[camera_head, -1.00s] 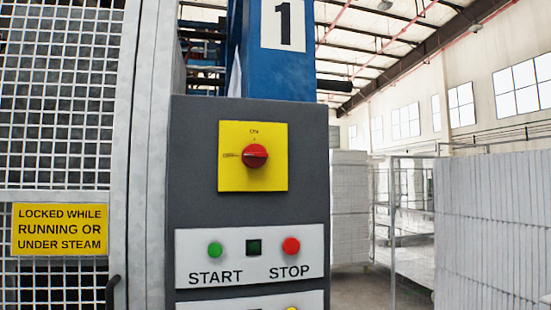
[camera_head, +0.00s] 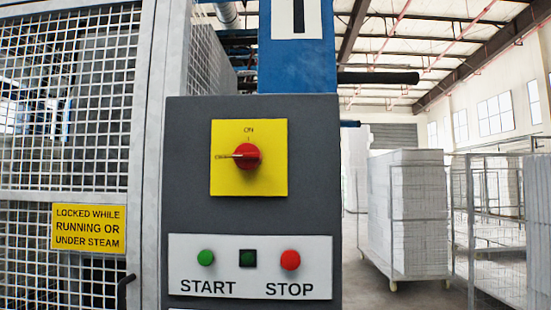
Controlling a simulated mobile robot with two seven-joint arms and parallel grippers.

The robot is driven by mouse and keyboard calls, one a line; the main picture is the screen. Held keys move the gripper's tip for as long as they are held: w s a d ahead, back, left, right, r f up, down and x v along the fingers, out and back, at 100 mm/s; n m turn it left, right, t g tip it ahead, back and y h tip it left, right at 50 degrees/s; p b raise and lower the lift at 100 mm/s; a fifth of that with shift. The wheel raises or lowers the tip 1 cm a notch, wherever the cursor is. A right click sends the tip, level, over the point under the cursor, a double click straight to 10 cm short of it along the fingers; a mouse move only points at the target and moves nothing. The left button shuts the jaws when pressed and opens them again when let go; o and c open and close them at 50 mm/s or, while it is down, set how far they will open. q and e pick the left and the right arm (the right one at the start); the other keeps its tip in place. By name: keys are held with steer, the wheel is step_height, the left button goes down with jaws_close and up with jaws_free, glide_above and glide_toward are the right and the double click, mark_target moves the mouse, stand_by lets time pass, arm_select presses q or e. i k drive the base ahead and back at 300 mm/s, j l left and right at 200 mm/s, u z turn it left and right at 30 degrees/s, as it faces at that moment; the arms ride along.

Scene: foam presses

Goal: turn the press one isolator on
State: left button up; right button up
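The press one isolator is a red rotary knob (camera_head: 247,156) on a yellow square plate (camera_head: 223,183), high on the dark grey control panel (camera_head: 190,205). Its pointer is horizontal and points left, away from the ON mark at the top of the plate. Part of the number 1 sign (camera_head: 297,18) shows on the blue column above the panel. Neither of my grippers is in view.
Below the isolator, a white strip (camera_head: 250,278) carries a green START button (camera_head: 205,257), a dark square indicator (camera_head: 247,258) and a red STOP button (camera_head: 290,260). A mesh guard with a yellow sign (camera_head: 88,228) stands left. White stacks (camera_head: 418,215) and racks stand right, with floor between.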

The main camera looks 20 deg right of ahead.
mark_target(248, 157)
steer(key=k+l, duration=0.1)
steer(key=l, duration=1.85)
steer(key=k, duration=0.05)
